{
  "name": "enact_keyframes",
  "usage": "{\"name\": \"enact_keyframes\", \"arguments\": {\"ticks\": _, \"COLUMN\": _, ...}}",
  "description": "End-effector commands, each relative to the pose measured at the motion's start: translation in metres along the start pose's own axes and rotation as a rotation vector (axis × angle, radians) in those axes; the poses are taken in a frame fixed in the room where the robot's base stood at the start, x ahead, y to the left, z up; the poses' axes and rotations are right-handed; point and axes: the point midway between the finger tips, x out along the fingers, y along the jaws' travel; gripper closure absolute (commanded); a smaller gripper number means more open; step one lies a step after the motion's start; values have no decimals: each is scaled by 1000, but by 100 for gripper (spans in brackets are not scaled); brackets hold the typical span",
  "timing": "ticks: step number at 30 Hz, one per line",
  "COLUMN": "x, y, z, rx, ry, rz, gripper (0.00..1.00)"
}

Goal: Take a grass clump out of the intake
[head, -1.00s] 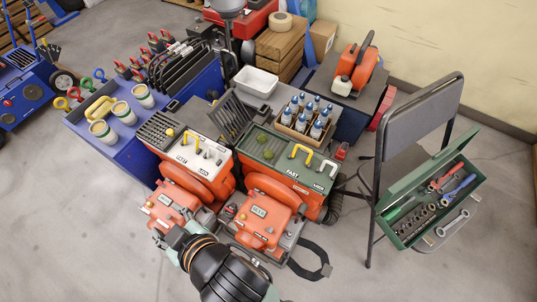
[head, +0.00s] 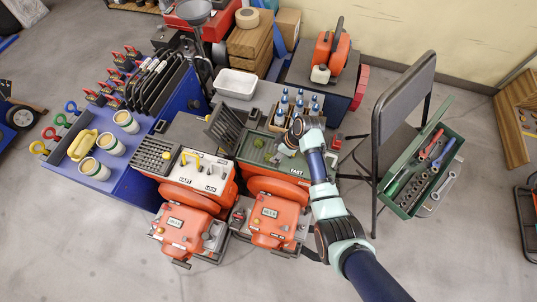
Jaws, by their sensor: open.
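The right orange machine has a green top with an open intake (head: 246,151), and its dark slatted grille (head: 224,128) stands raised at the left. A small green grass clump (head: 259,143) lies in the intake, with more green beside it that is too small to separate clearly. My gripper (head: 277,156) is over the green top, just right of the clump, open and empty. My gripper and wrist hide the right part of the green top, including most of the yellow and white handles. Whether the fingers touch anything cannot be told.
A left orange machine (head: 184,230) with a white top stands alongside. A box of blue-capped bottles (head: 282,112) sits close behind my wrist. A white bin (head: 236,84) is behind the grille. A folding chair (head: 402,105) and green toolbox (head: 408,190) stand right.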

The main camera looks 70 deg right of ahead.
Motion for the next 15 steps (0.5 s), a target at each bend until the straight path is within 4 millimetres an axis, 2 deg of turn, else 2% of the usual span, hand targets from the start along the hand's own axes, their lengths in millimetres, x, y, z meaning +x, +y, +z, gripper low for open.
{"name": "enact_keyframes", "arguments": {"ticks": 4, "x": 9, "y": 0, "z": -1, "rx": -1, "ry": 0, "rz": 1, "gripper": 48}}
{"name": "enact_keyframes", "arguments": {"ticks": 11, "x": 50, "y": -2, "z": -4, "rx": 0, "ry": -1, "rz": 0, "gripper": 48}}
{"name": "enact_keyframes", "arguments": {"ticks": 15, "x": 52, "y": -1, "z": -7, "rx": 0, "ry": 0, "rz": 1, "gripper": 48}}
